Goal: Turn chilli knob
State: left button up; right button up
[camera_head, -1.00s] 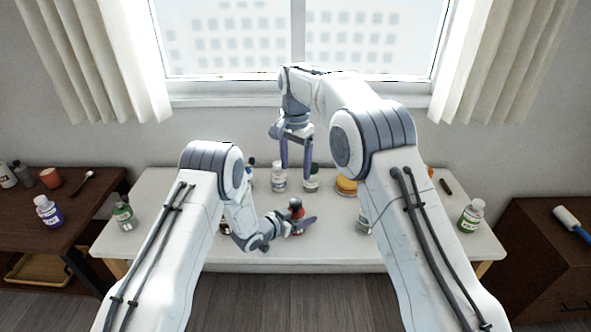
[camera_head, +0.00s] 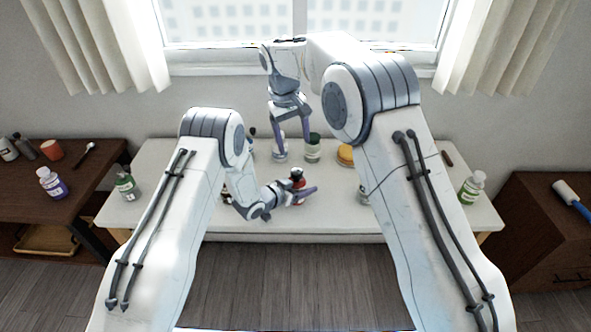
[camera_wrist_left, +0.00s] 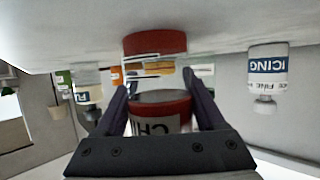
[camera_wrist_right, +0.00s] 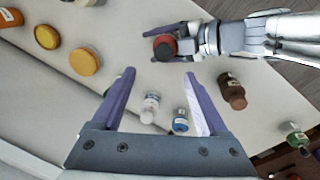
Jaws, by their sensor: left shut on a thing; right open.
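The chilli bottle (camera_head: 299,183) has a dark top and red parts. My left gripper (camera_head: 306,194) is shut around it, over the front middle of the white table. My right gripper (camera_head: 291,140) is open and empty, behind and above the bottle. I cannot tell whether the bottle touches the table.
Several bottles and jars stand on the white table (camera_head: 330,224), including a green-capped jar (camera_head: 313,148), an orange-lidded jar (camera_head: 346,155) and an icing bottle (camera_wrist_left: 267,68). A brown bottle (camera_wrist_right: 232,91) stands near the left gripper. A red disc (camera_wrist_left: 155,42) shows beyond the chilli bottle.

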aim_at(296, 171)
jog(key=f+n, duration=0.3)
jog(key=n, duration=0.4)
jog(key=f+n+t, duration=0.1)
jog(key=f+n, duration=0.3)
jog(key=n, duration=0.4)
jog(key=f+n+t+h, duration=0.1)
jog(key=f+n, duration=0.3)
jog(key=n, duration=0.4)
jog(key=shift+w+d+f, duration=0.25)
jog(key=shift+w+d, duration=0.05)
jog(key=shift+w, duration=0.1)
grip_shut()
jog(key=m+h, duration=0.1)
jog(key=m, duration=0.1)
jog(key=shift+w+a+m+g, duration=0.1)
jog(key=shift+m+g, duration=0.2)
jog(key=shift+m, duration=0.1)
jog(key=shift+m+g+h, duration=0.3)
jog(key=shift+m+h, duration=0.1)
jog(key=shift+m, duration=0.8)
